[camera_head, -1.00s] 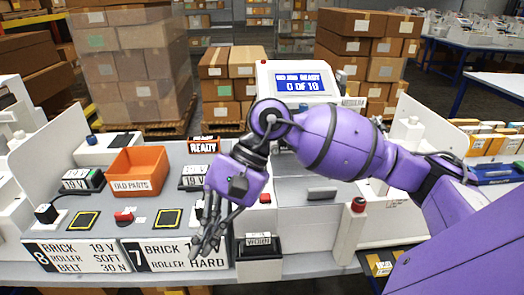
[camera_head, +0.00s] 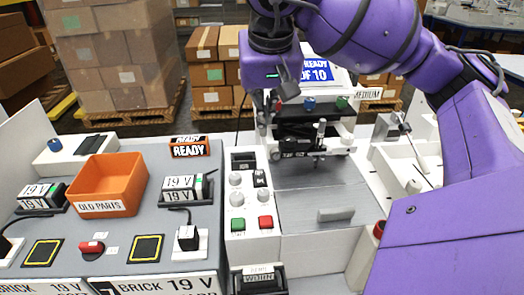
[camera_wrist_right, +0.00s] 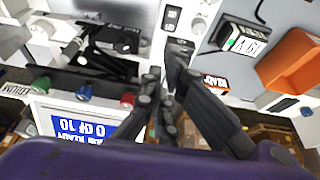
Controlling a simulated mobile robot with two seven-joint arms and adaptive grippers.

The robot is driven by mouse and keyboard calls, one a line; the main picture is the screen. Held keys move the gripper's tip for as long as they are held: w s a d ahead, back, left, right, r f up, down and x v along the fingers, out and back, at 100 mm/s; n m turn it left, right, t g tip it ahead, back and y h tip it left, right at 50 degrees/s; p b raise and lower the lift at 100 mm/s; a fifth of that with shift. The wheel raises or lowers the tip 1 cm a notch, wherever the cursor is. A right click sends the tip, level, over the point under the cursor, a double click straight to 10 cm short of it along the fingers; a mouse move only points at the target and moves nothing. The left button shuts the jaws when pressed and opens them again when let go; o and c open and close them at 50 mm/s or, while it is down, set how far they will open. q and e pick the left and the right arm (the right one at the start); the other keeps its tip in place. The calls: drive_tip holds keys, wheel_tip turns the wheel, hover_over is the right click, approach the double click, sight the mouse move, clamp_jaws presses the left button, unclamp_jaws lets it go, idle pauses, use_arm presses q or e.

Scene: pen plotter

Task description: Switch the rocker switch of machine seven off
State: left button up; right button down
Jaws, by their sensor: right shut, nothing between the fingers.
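My right gripper (camera_head: 268,112) points down behind the panel, in front of the screen, apart from the switch. In the wrist view its fingers (camera_wrist_right: 160,82) are shut and empty, below the panel in the picture. My left gripper is not in view.
A green button (camera_head: 238,225) and red button (camera_head: 265,222) are on the same panel. The plotter carriage (camera_head: 300,145) and screen (camera_head: 305,72) are close to my right gripper. An orange bin (camera_head: 107,185) and 19 V supply (camera_head: 186,188) stand left.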

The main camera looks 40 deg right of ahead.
drive_tip(key=shift+s+a, duration=0.1)
approach(260, 177)
drive_tip(key=w+d+f, duration=0.4)
drive_tip(key=f, duration=0.1)
drive_tip(key=shift+w+d+p, duration=0.1)
drive_tip(key=shift+w+p, duration=0.3)
